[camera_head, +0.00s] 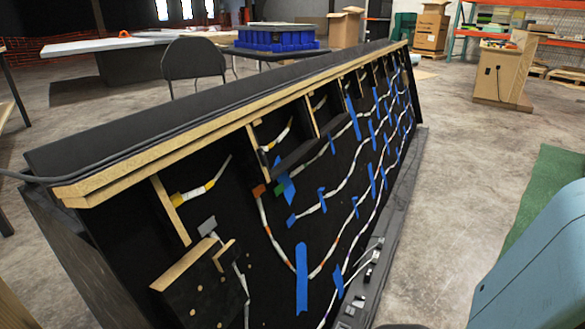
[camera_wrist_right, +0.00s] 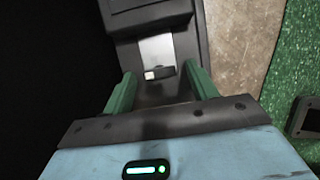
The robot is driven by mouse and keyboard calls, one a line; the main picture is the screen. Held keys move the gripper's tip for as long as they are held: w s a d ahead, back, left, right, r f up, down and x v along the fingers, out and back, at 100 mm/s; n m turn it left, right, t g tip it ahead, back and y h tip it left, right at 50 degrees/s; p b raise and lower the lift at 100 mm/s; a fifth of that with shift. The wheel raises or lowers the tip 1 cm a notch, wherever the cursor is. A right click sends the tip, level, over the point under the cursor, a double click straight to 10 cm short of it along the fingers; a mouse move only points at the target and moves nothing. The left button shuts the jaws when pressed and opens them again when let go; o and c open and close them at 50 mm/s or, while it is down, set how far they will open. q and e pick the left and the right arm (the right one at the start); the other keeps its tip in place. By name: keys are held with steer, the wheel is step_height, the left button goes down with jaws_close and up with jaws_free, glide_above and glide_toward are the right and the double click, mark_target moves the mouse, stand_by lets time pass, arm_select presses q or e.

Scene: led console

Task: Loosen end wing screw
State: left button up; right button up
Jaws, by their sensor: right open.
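The console (camera_head: 270,190) is a long black panel with a wooden top rim, strung with LED wires and blue tape, in the head view. In the right wrist view, a small dark part with a pale block at its left end, likely the end wing screw (camera_wrist_right: 163,71), sits on a bright metal plate (camera_wrist_right: 156,50) set in a dark bar. My right gripper (camera_wrist_right: 160,84) has two green fingers, spread apart on either side of this part with gaps. It is open and empty. In the head view only my light blue right arm shows at lower right. My left gripper is out of view.
A dark ledge (camera_head: 385,225) runs along the console's foot, with small fittings near its front end. Bare concrete floor (camera_head: 470,150) lies to the right, then a green mat (camera_head: 550,180). A chair (camera_head: 194,62) and tables stand behind the console.

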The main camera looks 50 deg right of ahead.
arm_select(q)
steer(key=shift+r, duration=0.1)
arm_select(e)
steer(key=shift+a+r, duration=0.1)
steer(key=shift+r, duration=0.05)
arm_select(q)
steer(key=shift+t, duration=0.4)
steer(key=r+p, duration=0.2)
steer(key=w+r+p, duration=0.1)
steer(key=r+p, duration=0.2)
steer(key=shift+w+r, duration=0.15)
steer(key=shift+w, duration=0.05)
arm_select(e)
steer(key=v, duration=0.7)
steer(key=shift+r, duration=0.3)
